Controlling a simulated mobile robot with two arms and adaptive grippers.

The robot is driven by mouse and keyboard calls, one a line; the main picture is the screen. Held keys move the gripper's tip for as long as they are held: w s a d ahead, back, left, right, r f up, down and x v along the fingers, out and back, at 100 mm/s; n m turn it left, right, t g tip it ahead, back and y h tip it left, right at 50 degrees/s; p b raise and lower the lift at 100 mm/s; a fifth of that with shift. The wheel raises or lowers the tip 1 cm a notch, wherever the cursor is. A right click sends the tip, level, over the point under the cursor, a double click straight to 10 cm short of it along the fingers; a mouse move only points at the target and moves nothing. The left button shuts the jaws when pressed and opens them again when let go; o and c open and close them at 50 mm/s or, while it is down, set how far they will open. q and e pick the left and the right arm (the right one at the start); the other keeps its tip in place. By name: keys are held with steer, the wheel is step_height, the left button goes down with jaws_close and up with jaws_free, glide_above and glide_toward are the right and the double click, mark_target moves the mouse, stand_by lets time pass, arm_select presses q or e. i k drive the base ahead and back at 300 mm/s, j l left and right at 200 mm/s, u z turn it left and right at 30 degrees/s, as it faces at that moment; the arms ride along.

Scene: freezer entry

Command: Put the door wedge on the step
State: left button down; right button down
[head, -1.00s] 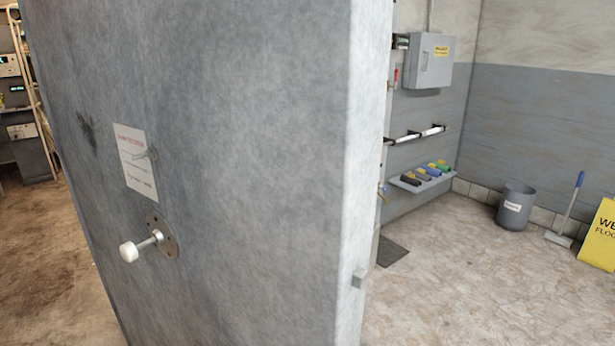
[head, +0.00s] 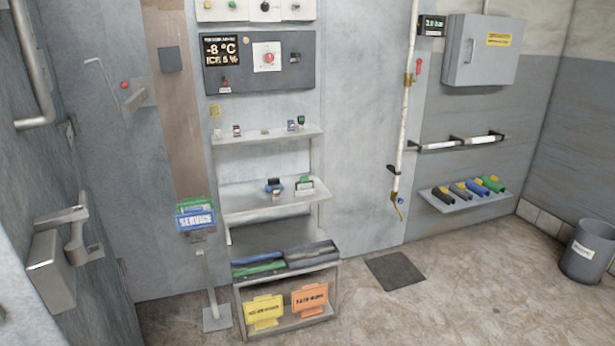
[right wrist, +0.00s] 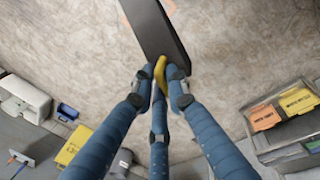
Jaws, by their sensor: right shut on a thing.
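In the right wrist view, my right gripper (right wrist: 160,78) has blue fingers shut on the yellow end of a long dark grey piece (right wrist: 155,30), which looks like the door wedge. It is held over the mottled floor, and its far end runs out of the picture. My right gripper does not show in the head view, and my left gripper is in no view now. In the head view, similar pieces (head: 466,190) in dark, blue and green with yellow tabs lie on a wall shelf. I cannot make out for certain which surface is the step.
A rack (head: 268,203) stands against the wall, with yellow (head: 265,311) and orange (head: 310,299) signs at its foot. A dark mat (head: 394,270) lies on the floor. A grey bin (head: 588,252) stands at right. Metal door hardware (head: 60,250) is close at left. Floor in front right is clear.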

mark_target(259, 205)
steer(key=i+l+u, duration=0.15)
steer(key=i+l, duration=0.25)
steer(key=i, duration=0.25)
steer(key=i+l+u, duration=0.15)
steer(key=i+l, duration=0.35)
steer(key=i, duration=0.1)
